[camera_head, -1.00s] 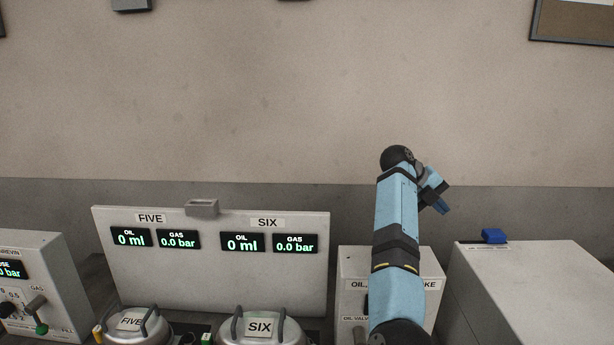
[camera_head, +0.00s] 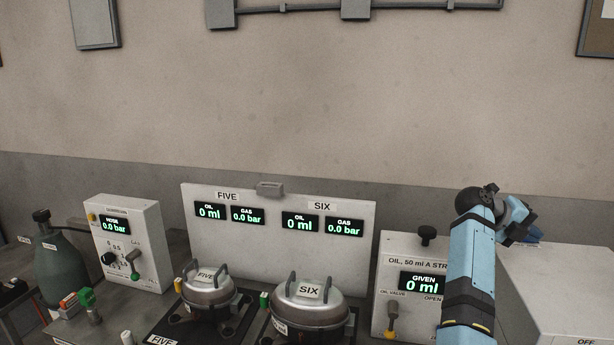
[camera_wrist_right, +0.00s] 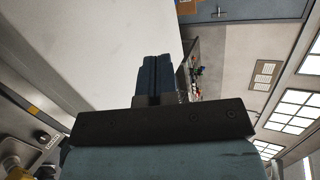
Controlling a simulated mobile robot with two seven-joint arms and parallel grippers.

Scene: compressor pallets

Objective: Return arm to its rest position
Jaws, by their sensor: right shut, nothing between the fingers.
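My right arm rises from the lower right of the head view, in front of the oil box (camera_head: 385,265). Its gripper (camera_head: 525,232) points right and is partly hidden behind the wrist, near the large white box. In the right wrist view the two dark blue fingers (camera_wrist_right: 154,75) are shut together with nothing between them. My left gripper is not in view.
Compressors FIVE (camera_head: 208,287) and SIX (camera_head: 310,302) stand before a display panel (camera_head: 280,255). A gas box (camera_head: 128,235) and a green bottle (camera_head: 62,270) are at left. A large white box (camera_head: 565,280) is at right.

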